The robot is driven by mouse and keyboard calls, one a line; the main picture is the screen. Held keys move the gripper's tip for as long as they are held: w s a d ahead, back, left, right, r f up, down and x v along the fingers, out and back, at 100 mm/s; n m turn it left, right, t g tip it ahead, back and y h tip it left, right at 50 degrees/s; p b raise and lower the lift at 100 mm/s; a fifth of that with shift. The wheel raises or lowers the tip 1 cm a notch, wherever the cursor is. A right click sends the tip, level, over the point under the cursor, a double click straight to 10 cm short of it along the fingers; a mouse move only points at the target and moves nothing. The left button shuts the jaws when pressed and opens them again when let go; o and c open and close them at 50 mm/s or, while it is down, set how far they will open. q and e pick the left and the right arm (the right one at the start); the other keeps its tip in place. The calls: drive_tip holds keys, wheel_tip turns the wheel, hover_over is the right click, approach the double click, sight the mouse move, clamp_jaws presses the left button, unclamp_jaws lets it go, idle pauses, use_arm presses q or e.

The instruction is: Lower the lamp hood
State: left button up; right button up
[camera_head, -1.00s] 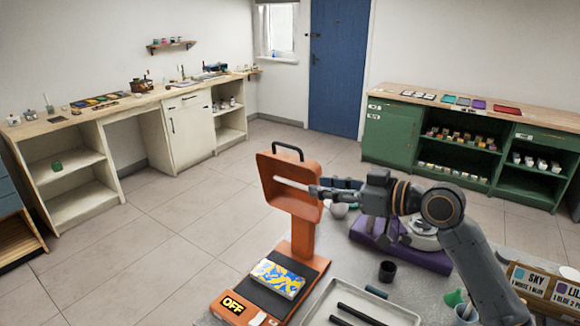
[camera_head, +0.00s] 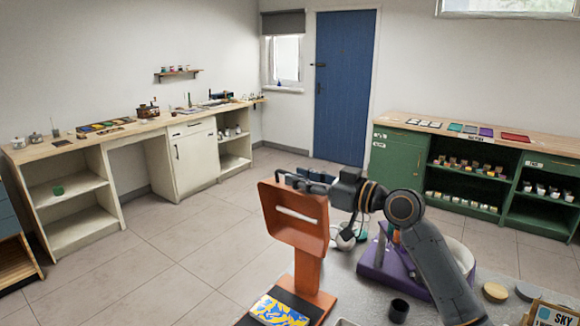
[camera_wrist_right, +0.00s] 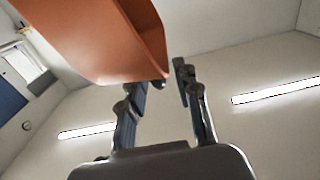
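The orange lamp hood (camera_head: 296,232) stands raised and tilted on its orange post (camera_head: 307,272), with a white tube across its inside. My right gripper (camera_head: 303,180) is at the hood's top edge, by the dark handle, which is hard to tell apart from the fingers. In the right wrist view, the hood (camera_wrist_right: 95,40) fills the upper left and its lower edge reaches toward the fingers. The two fingers (camera_wrist_right: 160,88) are apart, with nothing clearly held between them. My left gripper is out of view.
A blue and yellow patterned block (camera_head: 278,311) lies on the lamp base. A purple stand (camera_head: 378,262) and a black cup (camera_head: 399,310) are to the right on the table. A green cabinet (camera_head: 398,160) and blue door (camera_head: 343,90) are behind.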

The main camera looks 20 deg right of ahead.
drive_tip(key=shift+p+x, duration=0.4)
drive_tip(key=shift+x, duration=1.25)
clamp_jaws()
